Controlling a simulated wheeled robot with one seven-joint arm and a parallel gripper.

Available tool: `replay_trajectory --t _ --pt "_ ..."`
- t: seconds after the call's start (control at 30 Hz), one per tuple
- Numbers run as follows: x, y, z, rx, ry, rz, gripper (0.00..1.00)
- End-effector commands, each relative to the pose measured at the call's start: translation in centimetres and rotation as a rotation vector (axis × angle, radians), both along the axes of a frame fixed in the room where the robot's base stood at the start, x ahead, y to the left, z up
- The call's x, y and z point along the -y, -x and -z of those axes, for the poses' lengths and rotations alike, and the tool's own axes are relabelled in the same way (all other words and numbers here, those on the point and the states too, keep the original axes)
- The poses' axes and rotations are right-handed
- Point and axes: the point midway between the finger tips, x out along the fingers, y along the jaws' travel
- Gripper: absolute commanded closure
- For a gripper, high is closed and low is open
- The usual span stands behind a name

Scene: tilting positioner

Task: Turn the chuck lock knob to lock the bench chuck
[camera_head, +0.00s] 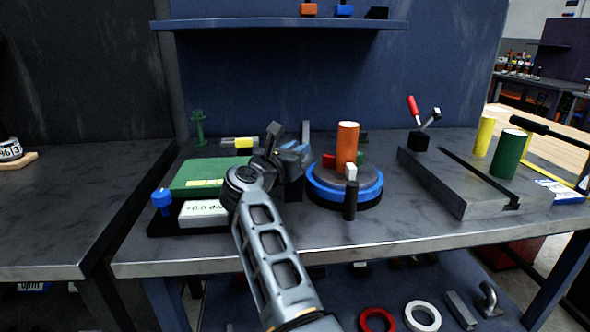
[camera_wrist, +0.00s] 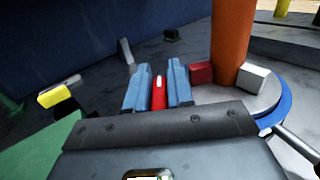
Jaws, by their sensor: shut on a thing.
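The bench chuck has a blue ring (camera_head: 372,194) and stands on the bench right of my gripper. An orange cylinder (camera_head: 347,146) stands upright among its red, white and green jaws. My gripper (camera_wrist: 158,90) is shut on a narrow red part with a white mark, which looks like the chuck lock knob (camera_wrist: 159,94). The knob sits between the two blue-grey fingers, left of the chuck's red jaw (camera_wrist: 201,72). In the head view my gripper (camera_head: 298,153) is just left of the chuck, and my wrist hides the knob there.
A green-topped unit (camera_head: 205,175) with a blue knob (camera_head: 162,200) and white readout stands left of my arm. A dark handle (camera_head: 350,200) juts from the chuck's front. A grey slotted block (camera_head: 440,185) and a green cylinder (camera_head: 508,155) stand right. The bench front is clear.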

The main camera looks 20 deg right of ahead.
Motion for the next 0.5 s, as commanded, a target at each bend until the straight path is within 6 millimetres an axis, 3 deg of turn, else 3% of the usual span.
replay_trajectory --t 0.03,0.5 --pt "-0.19 -0.06 1.01 0.000 -0.003 0.032 1.00" --pt "0.21 0.44 1.07 -0.001 -0.003 0.354 1.00"
